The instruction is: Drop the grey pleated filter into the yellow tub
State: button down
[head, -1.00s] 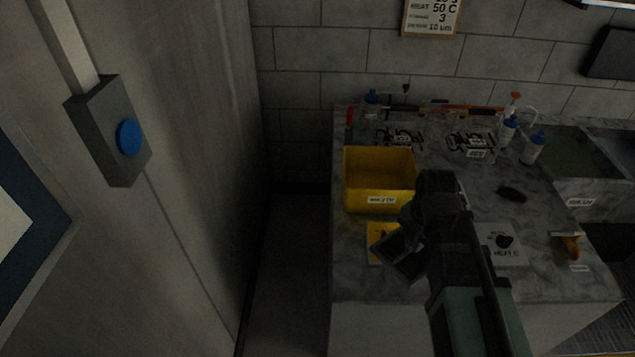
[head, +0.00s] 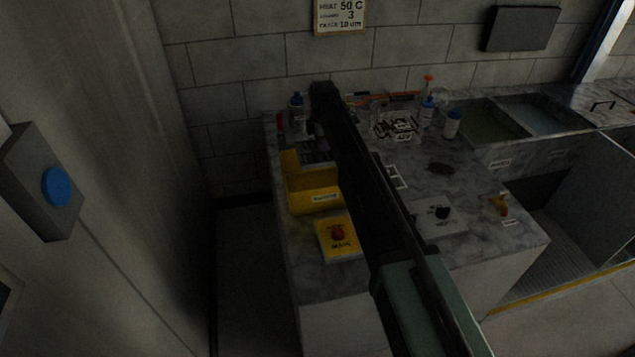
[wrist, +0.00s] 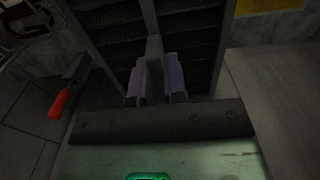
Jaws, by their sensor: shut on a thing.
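The yellow tub (head: 300,203) stands on the left part of the marble counter in the head view, with a label on its front wall. My gripper (wrist: 154,78) is shut on the grey pleated filter (wrist: 190,45), gripping the bar between its dark ribbed panels in the wrist view. In the head view the filter (head: 317,156) shows as a dark slatted piece over the tub's opening. My arm covers the tub's right side and hides the fingers there. I cannot tell how high the filter is above the tub floor.
A yellow card with a red knob (head: 338,234) lies in front of the tub. A red-handled tool (wrist: 60,103) is at left in the wrist view. Blue-capped bottles (head: 452,124) stand at the back of the counter (head: 285,245). Sinks (head: 490,122) are at the right.

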jog(key=shift+f+b, duration=3.1)
jog(key=shift+f, duration=0.05)
jog(key=shift+r, duration=0.15)
jog(key=c, duration=1.1)
grip_release()
notch_tip(320, 180, up, 11)
jog(key=p, duration=1.1)
jog(key=shift+r, duration=0.1)
jog(key=shift+f, duration=0.2)
